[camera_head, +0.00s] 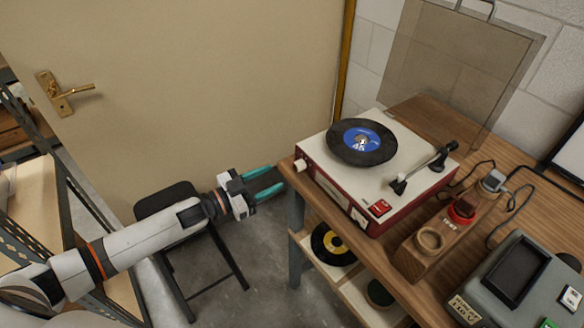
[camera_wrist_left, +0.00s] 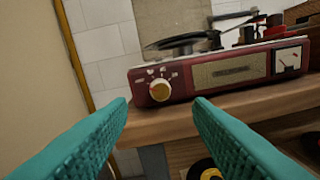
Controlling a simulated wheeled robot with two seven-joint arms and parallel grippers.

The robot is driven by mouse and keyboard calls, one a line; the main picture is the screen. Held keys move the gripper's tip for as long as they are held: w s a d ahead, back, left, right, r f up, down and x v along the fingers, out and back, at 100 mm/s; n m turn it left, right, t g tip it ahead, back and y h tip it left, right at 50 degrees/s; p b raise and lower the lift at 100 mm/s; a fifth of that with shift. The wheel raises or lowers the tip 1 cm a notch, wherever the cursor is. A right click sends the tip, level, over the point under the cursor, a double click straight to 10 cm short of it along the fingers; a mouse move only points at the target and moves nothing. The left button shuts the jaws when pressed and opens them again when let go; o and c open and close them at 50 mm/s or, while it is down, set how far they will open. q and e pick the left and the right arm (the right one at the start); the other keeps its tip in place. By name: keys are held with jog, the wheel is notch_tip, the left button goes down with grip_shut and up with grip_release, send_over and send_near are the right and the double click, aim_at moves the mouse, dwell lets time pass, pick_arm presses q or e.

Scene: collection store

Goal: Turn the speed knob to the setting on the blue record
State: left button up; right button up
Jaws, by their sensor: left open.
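The record player (camera_head: 345,197) is a red box with a pale top, standing on the wooden bench. A black record with a blue label (camera_head: 362,141) lies on it; the label reads 45. The speed knob (camera_head: 299,165) is at the left end of the player's front. In the left wrist view the knob (camera_wrist_left: 160,89) is yellowish with a pale rim, with small pale marks above it too small to read. My left gripper (camera_head: 273,182) is open and empty, in front of the knob and apart from it; its teal fingers (camera_wrist_left: 161,104) frame the knob. My right gripper is out of view.
A wooden block with round holders (camera_head: 428,240) and a grey device (camera_head: 515,280) stand on the bench to the right. A record with a yellow label (camera_head: 334,243) lies on the shelf below. A dark stool (camera_head: 165,198) stands under my left arm.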

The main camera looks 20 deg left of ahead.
aim_at(295, 168)
pick_arm(q)
jog(key=x, duration=0.6)
jog(key=shift+w+d+p, duration=0.3)
jog(key=shift+w+d, duration=0.05)
jog(key=shift+w, duration=0.05)
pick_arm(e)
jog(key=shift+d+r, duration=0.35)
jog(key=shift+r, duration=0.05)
pick_arm(q)
jog(key=c, duration=1)
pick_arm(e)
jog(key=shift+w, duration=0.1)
